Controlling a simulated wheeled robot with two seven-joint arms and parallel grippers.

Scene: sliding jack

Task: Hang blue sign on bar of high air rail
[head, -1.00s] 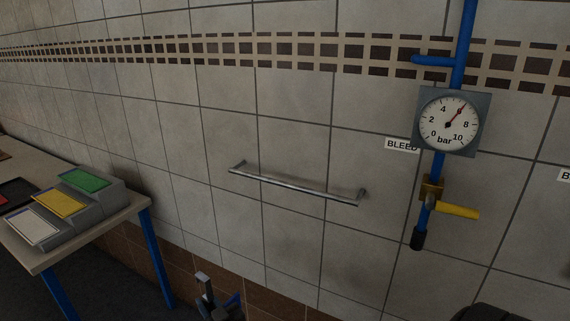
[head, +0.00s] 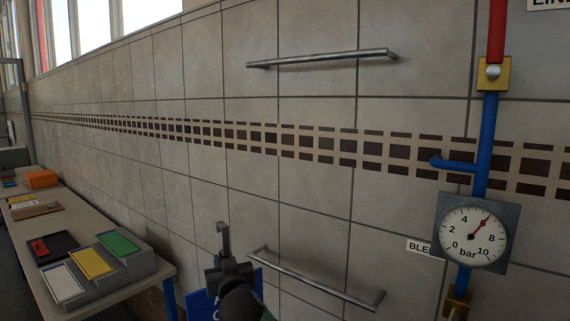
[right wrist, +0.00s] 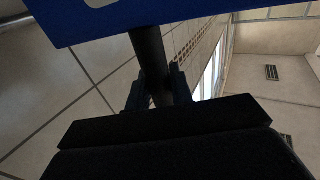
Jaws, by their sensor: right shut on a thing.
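My right gripper (head: 226,268) is low in the head view, shut on the blue sign (head: 198,306). The sign is mostly hidden behind the gripper, with some white lettering showing. A grey hook (head: 223,238) rises above the gripper. In the right wrist view the sign (right wrist: 200,14) spans the top and a dark stem (right wrist: 148,55) runs between the fingers (right wrist: 158,90). The upper metal bar (head: 322,57) is on the wall, above and right of the hook and clear of it. The lower bar (head: 320,281) is right of the gripper. My left gripper is not in view.
A pressure gauge (head: 471,236) sits on a blue pipe (head: 487,130) at right, with a red pipe (head: 497,30) above. A table (head: 135,289) at left holds a tray of coloured cards (head: 112,268). The wall between the bars is clear.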

